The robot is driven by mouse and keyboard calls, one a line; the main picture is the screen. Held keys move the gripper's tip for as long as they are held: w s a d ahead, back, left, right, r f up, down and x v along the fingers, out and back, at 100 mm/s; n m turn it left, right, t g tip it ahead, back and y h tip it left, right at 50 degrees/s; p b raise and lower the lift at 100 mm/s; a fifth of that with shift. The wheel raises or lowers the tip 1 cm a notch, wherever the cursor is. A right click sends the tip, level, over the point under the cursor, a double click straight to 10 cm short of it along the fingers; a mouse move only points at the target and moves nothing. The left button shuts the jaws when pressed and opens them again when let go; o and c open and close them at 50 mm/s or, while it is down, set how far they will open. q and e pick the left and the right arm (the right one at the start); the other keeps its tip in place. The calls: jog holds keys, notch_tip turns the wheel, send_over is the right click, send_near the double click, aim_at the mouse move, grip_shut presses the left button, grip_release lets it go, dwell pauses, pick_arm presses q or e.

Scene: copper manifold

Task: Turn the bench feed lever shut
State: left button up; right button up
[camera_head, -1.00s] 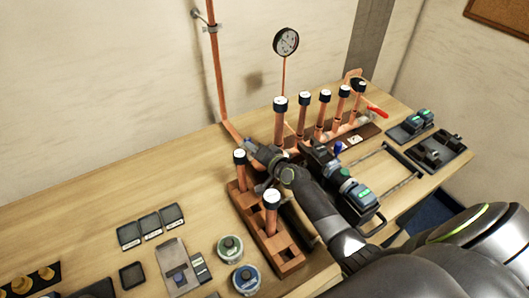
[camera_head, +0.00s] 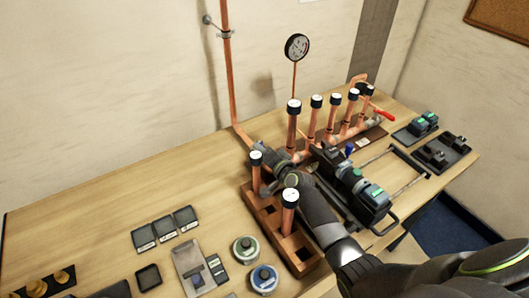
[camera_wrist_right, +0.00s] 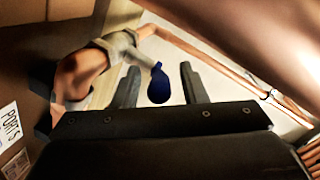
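In the right wrist view the blue-tipped lever (camera_wrist_right: 158,86) sticks out from a grey valve body (camera_wrist_right: 122,42) on the copper pipe. My right gripper (camera_wrist_right: 160,84) is open. Its two dark fingers stand either side of the blue tip with visible gaps, so the lever is not gripped. In the head view my right gripper (camera_head: 268,155) is at the left end of the copper manifold (camera_head: 314,146), by the feed pipe, and hides the blue lever there. My left gripper is not in view.
A wooden block (camera_head: 301,267) holding capped copper stubs stands just in front of my right gripper. Upright capped pipes, a red lever (camera_head: 383,115) and a gauge (camera_head: 297,46) are behind and to the right. A black-and-green tool (camera_head: 365,195) lies right of my forearm.

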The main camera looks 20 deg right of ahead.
jog(key=shift+s+d+r, duration=0.1)
jog(key=shift+s, duration=0.25)
jog(key=v, duration=0.6)
jog(key=shift+s, duration=0.4)
